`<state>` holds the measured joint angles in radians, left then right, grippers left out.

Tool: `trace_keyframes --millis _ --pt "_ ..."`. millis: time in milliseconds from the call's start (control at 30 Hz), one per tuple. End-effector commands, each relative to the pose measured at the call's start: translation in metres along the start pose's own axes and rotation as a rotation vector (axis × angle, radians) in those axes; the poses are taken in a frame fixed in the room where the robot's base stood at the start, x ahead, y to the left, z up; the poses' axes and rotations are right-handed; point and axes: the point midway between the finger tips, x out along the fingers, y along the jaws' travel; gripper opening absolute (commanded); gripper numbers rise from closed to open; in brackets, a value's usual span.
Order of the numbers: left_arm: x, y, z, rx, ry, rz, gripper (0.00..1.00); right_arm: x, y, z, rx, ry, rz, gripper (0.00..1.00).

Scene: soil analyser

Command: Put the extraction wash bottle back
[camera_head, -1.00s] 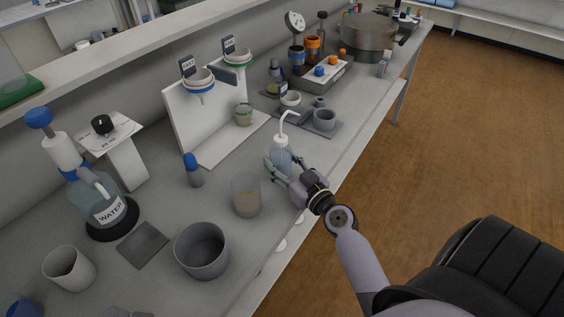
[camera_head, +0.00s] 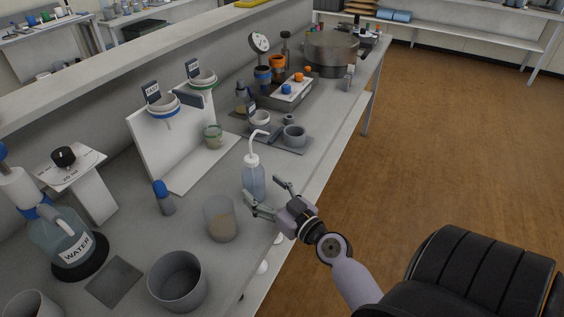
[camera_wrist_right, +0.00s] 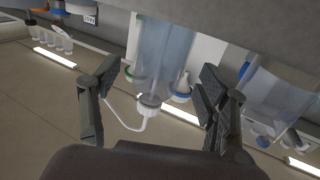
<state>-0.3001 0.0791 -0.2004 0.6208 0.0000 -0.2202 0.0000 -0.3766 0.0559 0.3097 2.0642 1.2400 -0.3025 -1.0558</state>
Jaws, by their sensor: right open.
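The wash bottle (camera_head: 253,182), translucent pale blue with a white cap and bent white spout, stands upright on the bench near its front edge. My right gripper (camera_head: 264,191) is open just to the right of the bottle, fingers pointing towards it, with nothing held. In the right wrist view, the bottle (camera_wrist_right: 165,48) appears upside down beyond and between the spread fingers (camera_wrist_right: 157,90), its spout hanging to the left. Whether a finger touches it I cannot tell. My left gripper is out of view.
A clear beaker with brown contents (camera_head: 221,222) stands close to the bottle's lower left. A grey pot (camera_head: 177,283), a blue-capped bottle (camera_head: 163,198) and a white filter stand (camera_head: 150,150) are nearby. A grey mat (camera_head: 290,146) with small cups lies behind. Open floor lies right of the bench.

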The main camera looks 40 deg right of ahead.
Motion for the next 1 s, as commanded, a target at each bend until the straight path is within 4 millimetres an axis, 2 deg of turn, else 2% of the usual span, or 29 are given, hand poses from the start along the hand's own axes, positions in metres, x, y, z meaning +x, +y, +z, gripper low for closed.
trace_keyframes --millis 33,200,400,600,1000 --pt "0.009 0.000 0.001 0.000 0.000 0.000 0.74 -0.013 0.000 0.006 -0.005 -0.004 -0.002 0.69" --pt "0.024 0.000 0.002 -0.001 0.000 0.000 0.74 -0.046 -0.001 0.005 -0.005 -0.003 -0.003 0.69" --pt "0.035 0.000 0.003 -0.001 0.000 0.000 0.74 -0.070 0.000 0.003 -0.004 -0.001 -0.002 0.69" --pt "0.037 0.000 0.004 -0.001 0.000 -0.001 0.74 -0.078 0.000 0.000 -0.001 0.001 -0.001 0.69" --pt "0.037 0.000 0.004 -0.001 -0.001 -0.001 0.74 -0.078 0.000 0.000 -0.001 0.001 -0.001 0.69"
